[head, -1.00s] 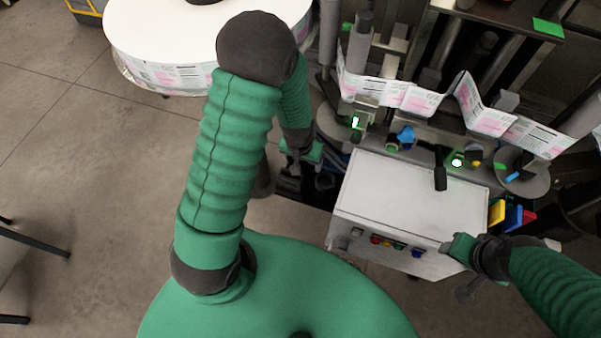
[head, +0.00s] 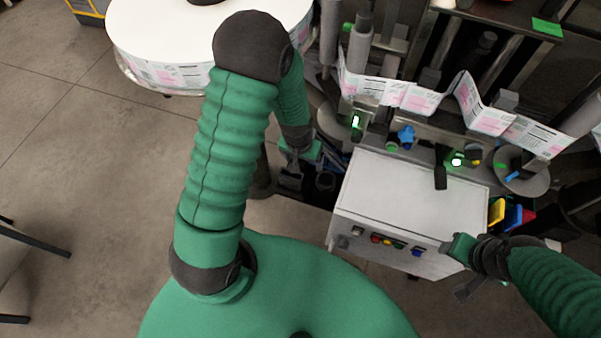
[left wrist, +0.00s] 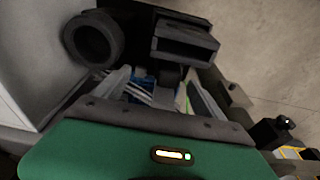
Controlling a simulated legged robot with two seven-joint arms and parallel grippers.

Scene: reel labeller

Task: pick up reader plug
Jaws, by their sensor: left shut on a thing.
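My left gripper (head: 293,168) hangs in the gap between the round white table and the left side of the white machine box. In the left wrist view my left gripper (left wrist: 160,92) has its two grey fingers on either side of a dark grey piece, which I take to be the reader plug (left wrist: 170,76). It is shut on this piece. A dark slotted block lies just beyond, and I cannot tell whether it is joined to the plug. My right gripper (head: 462,268) is by the box's front right corner; its jaws are unclear.
The white box (head: 410,195) has coloured buttons on its front. A black ring (left wrist: 93,40) lies near the left finger in the left wrist view. A label web (head: 420,100) runs behind the box. Open floor lies left.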

